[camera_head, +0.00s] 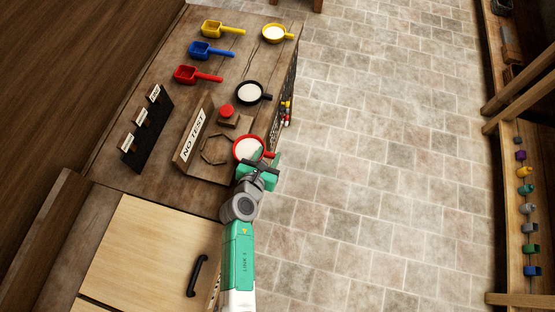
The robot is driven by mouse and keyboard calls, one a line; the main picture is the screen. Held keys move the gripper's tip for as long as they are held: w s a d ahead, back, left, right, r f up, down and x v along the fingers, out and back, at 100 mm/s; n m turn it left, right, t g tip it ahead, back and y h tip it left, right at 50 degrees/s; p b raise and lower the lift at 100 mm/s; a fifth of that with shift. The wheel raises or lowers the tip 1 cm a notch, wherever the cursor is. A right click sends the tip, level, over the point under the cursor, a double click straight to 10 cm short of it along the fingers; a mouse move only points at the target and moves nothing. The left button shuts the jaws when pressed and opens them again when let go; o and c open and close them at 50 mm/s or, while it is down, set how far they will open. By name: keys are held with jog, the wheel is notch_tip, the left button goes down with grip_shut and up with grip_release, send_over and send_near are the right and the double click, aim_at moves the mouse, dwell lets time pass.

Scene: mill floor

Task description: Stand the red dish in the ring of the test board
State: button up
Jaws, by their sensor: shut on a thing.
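The red dish (237,157) is a small round pan with a red rim and pale contents. My gripper (264,163) is shut on it at its handle side, at the right edge of the bench. The grip itself is partly hidden by the gripper. The test board (190,172) is wooden with a "NO TEST" sign (193,136). Its ring (205,157), an angular outline, looks empty. The dish is just right of the ring and overlaps the board's right part in the view. I cannot tell its height above the board.
A red knob (227,110) on a wooden block stands behind the ring. A black dish (250,92), a yellow dish (277,33), and red (186,75), blue (199,49) and yellow (211,28) scoops stand farther back. A dark labelled rack (148,130) is at left.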

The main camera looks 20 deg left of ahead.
jog(key=a+b, duration=0.2)
jog(key=a, duration=0.1)
jog(key=s+a+f+b, duration=0.1)
jog(key=a+b, duration=0.2)
jog(key=a, duration=0.1)
jog(key=a+b, duration=0.2)
jog(key=a, duration=0.2)
jog(key=shift+s+f+b, duration=0.15)
jog(key=shift+s+b, duration=0.1)
jog(key=shift+b, duration=0.1)
jog(key=shift+f, duration=0.7)
jog(key=o, duration=1.2)
jog(key=p+v, duration=0.1)
jog(key=v, duration=0.6)
jog(key=shift+s+r, duration=0.15)
jog(key=shift+s, duration=0.25)
